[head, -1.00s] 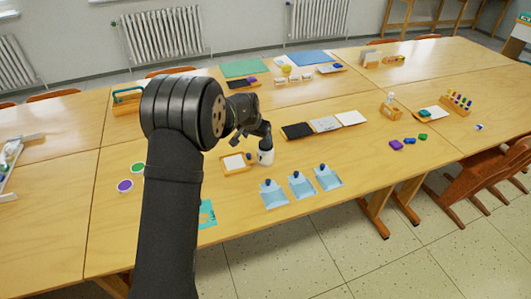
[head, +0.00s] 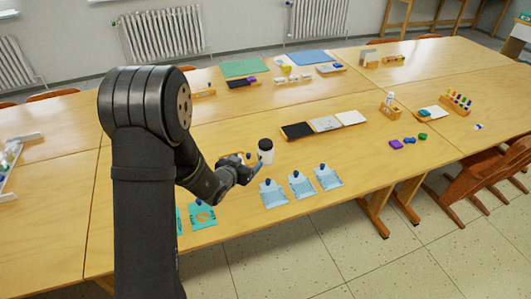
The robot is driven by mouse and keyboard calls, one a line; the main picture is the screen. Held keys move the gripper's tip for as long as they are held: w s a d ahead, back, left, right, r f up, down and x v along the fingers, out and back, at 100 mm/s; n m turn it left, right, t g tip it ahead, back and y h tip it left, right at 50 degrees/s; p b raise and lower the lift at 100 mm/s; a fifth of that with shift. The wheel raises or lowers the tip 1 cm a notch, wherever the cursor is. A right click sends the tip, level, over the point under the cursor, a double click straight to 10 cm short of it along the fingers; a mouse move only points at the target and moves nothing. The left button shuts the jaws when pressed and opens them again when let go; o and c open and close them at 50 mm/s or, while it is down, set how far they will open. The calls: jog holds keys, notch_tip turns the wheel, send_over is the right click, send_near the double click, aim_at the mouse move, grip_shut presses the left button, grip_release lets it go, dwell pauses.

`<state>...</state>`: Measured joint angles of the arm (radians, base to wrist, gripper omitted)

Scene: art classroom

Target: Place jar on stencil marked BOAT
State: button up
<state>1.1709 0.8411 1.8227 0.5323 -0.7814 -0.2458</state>
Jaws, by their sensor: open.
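A white jar (head: 265,152) with a dark top stands upright on the table, near the middle of the view. My gripper (head: 247,170) is open, to the left of the jar and nearer the front edge; I see nothing held in it. Three light blue sheets (head: 274,199), each with a small dark blue knob, lie in a row right of my gripper. Two teal sheets with cut-outs (head: 203,218) lie at the front, one partly behind my arm. The markings are too small to read, so I cannot tell which stencil says BOAT.
A small tray behind my gripper is mostly hidden. Bare table lies between the pads and blocks.

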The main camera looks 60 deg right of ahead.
aim_at(263, 146)
jog(key=x, duration=1.1)
jog(key=shift+s+d, duration=0.1)
jog(key=shift+d, duration=0.3)
jog(key=shift+r+x, duration=0.15)
jog(key=shift+x, duration=1.2)
jog(key=shift+r+x, duration=0.15)
jog(key=shift+x, duration=1.25)
jog(key=c, duration=1.2)
jog(key=shift+c, duration=1.1)
jog(key=shift+d+r, duration=0.1)
jog(key=shift+r, duration=0.05)
